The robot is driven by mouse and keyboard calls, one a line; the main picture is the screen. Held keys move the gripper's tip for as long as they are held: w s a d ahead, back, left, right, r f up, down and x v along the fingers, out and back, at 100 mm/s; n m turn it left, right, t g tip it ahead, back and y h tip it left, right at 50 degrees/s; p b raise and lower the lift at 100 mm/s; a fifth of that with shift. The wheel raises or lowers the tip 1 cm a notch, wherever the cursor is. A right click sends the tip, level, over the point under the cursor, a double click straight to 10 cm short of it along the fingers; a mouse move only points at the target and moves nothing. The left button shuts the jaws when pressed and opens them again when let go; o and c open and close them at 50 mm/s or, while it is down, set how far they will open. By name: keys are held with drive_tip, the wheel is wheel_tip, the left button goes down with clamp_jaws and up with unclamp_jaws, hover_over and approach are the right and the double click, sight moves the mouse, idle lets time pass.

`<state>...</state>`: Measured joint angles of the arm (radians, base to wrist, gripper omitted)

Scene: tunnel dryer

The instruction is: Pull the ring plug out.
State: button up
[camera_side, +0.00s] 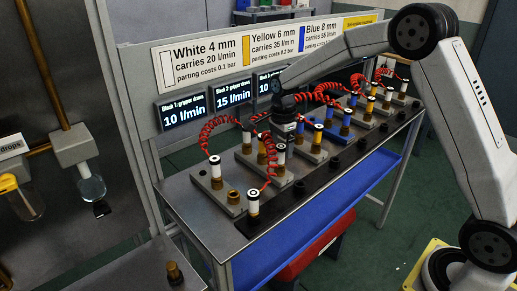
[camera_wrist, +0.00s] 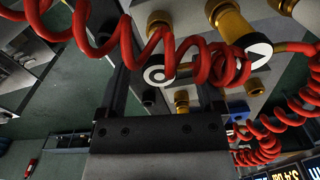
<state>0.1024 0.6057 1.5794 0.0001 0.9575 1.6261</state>
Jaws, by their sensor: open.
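In the wrist view, a white plug top with a dark ring mark (camera_wrist: 157,75) shows between the two fingers of my gripper (camera_wrist: 163,88). The fingers are open and stand apart on either side of it. A red coiled hose (camera_wrist: 150,45) crosses in front of the fingers and hides part of the plug. In the side view, my gripper (camera_side: 285,122) is low over the block row, above a white plug (camera_side: 281,151) in a brass socket. I cannot tell from the side view which plug bears the ring.
Close by in the wrist view is another plug (camera_wrist: 258,46) with a bar mark. Several white, yellow and blue plugs stand along the bench, with red coiled hoses (camera_side: 215,128) looping between them. A blue tray (camera_side: 300,235) hangs below. Flow displays (camera_side: 188,115) stand behind.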

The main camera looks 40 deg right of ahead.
sight(281, 156)
drive_tip(key=shift+f, duration=2.05)
clamp_jaws()
